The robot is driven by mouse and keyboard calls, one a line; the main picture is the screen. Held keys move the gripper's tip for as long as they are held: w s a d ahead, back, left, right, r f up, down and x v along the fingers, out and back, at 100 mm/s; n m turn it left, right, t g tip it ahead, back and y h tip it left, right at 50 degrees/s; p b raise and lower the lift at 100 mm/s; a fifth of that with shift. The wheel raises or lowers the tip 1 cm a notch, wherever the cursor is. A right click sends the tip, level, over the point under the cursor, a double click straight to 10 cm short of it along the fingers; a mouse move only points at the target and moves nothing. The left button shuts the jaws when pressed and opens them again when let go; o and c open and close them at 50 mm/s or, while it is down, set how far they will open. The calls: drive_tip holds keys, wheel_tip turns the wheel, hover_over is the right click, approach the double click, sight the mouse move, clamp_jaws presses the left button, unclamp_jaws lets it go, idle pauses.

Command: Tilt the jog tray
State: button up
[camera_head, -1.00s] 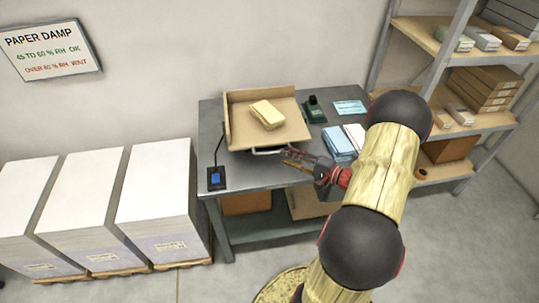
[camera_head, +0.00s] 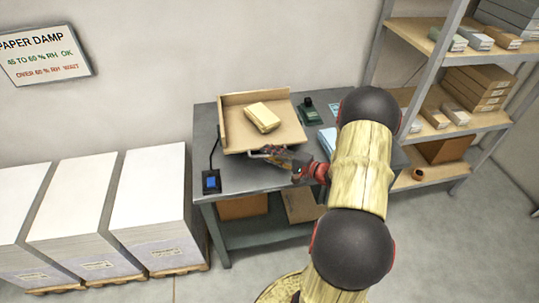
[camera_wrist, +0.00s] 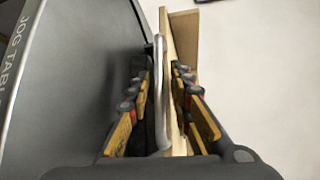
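The jog tray (camera_head: 288,131) is a tan tray with raised back and left walls, on the grey table. A cream paper stack (camera_head: 262,117) lies in it. A metal handle (camera_head: 262,153) sticks out at its front edge. My gripper (camera_head: 278,157) is at the handle, at the tray's front. In the wrist view the gripper (camera_wrist: 162,85) is open, its yellow-tipped fingers on either side of the handle (camera_wrist: 159,95) and the tray's edge (camera_wrist: 173,85). A gap shows on both sides, so it does not look closed on them. My arm hides part of the table's right side.
The grey table (camera_head: 240,180) carries a small device with a blue screen (camera_head: 211,182), a dark green item (camera_head: 309,113) and blue packs (camera_head: 327,141). White paper stacks (camera_head: 150,205) stand at left. Shelves (camera_head: 440,125) stand at right.

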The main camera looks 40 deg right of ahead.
drive_tip(key=shift+f, duration=0.1)
clamp_jaws()
drive_tip(key=shift+a, duration=0.1)
drive_tip(key=shift+s+a+f, duration=0.1)
drive_tip(key=shift+s+f, duration=0.05)
drive_tip(key=shift+f, duration=0.1)
drive_tip(key=shift+m+g, duration=0.5)
drive_tip(key=shift+g, duration=0.2)
drive_tip(key=r+p, duration=0.3)
drive_tip(key=r, duration=0.1)
drive_tip(key=shift+w+d+p, duration=0.25)
drive_tip(key=shift+w+p, duration=0.05)
drive_tip(key=shift+w+d+r, duration=0.15)
drive_tip(key=shift+r, duration=0.45)
drive_tip(key=shift+o, duration=1.4)
unclamp_jaws()
drive_tip(key=shift+w+r, duration=0.1)
drive_tip(key=shift+d, duration=0.1)
